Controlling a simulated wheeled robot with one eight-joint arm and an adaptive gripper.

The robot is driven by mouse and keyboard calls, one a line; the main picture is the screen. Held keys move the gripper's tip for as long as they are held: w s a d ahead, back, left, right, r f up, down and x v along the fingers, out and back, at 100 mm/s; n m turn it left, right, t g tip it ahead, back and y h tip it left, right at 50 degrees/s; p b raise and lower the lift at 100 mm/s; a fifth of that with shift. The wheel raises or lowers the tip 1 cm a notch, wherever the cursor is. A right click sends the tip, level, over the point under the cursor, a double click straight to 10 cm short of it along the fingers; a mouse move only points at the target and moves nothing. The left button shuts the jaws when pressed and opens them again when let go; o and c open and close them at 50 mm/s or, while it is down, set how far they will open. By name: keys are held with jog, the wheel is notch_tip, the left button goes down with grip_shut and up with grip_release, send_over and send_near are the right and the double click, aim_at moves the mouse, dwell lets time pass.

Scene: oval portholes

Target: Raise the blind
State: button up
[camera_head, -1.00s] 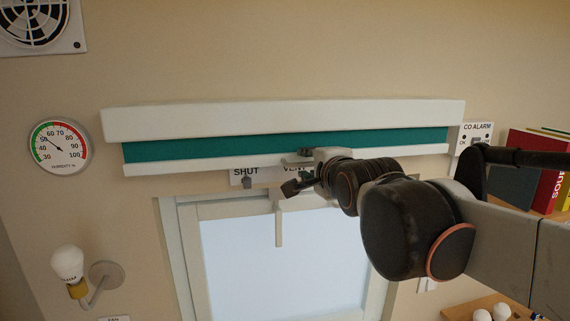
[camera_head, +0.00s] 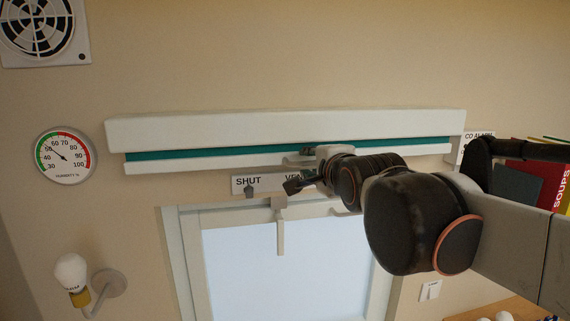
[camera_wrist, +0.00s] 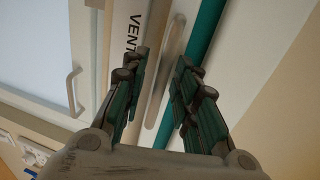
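The blind is a long white headbox (camera_head: 270,129) with a thin strip of teal fabric (camera_head: 210,153) below it and a white bottom rail (camera_head: 200,162). In the wrist view the teal fabric (camera_wrist: 207,35) runs beside the rail, and a slim handle bar (camera_wrist: 167,75) stands on the rail. My gripper (camera_wrist: 163,62) has its fingers apart on either side of this bar. The right finger looks close to it; contact is unclear. In the head view my gripper (camera_head: 299,172) is at the rail, and my wrist hides part of it.
Below the rail are a label plate (camera_head: 240,183) reading SHUT and VENT, and a window (camera_head: 290,255) with a hanging lever (camera_head: 280,232). A humidity dial (camera_head: 65,156) and lamp (camera_head: 72,272) are left. Books (camera_head: 530,180) stand right.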

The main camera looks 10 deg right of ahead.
dwell(0.3)
jog(key=v, duration=1.2)
